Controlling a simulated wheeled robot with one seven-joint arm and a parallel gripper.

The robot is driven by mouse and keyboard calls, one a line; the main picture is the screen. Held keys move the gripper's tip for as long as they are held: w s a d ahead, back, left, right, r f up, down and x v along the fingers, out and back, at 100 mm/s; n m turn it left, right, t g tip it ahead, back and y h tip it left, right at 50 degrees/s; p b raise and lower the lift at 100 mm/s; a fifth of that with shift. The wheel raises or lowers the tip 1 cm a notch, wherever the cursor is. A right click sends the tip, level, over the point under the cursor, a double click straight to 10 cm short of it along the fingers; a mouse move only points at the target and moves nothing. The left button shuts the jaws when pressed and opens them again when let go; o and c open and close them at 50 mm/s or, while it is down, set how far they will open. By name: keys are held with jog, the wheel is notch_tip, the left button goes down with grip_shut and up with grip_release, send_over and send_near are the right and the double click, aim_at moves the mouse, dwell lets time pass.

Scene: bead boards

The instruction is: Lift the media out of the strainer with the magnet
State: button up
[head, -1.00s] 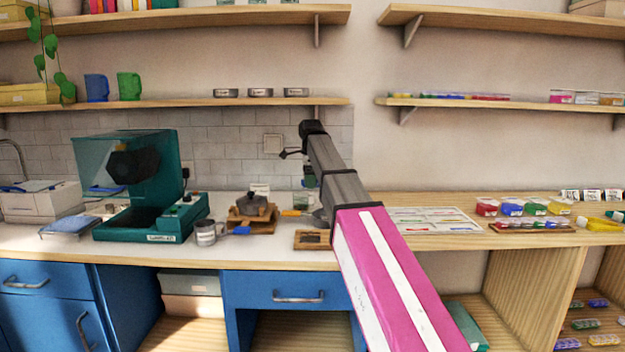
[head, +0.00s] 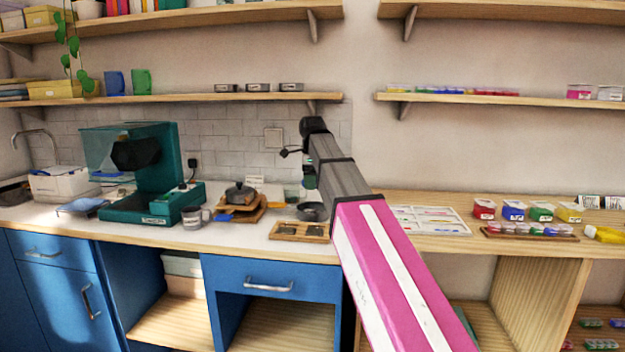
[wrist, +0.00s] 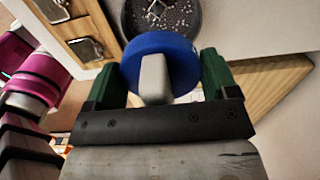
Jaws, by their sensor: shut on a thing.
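My gripper (wrist: 155,82) has dark green fingers, shut on the grey handle of a blue round magnet (wrist: 178,48). The magnet's blue disc faces ahead in the wrist view. Just beyond it is the dark round strainer (wrist: 187,22), with small pale bits of media (wrist: 160,12) in it; the magnet hides part of its near side. The strainer also shows in the head view (head: 314,211) on the counter, partly behind my arm. In the head view my arm hides most of the gripper and the magnet. I cannot tell the gap between magnet and strainer.
A lidded pan on a wooden stand (head: 240,195), a grey mug (head: 192,217) and a teal machine (head: 150,170) stand farther left. A white sheet (head: 430,219) and coloured boxes (head: 513,209) are right.

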jog(key=shift+f, duration=3.85)
jog(key=shift+r, duration=4.45)
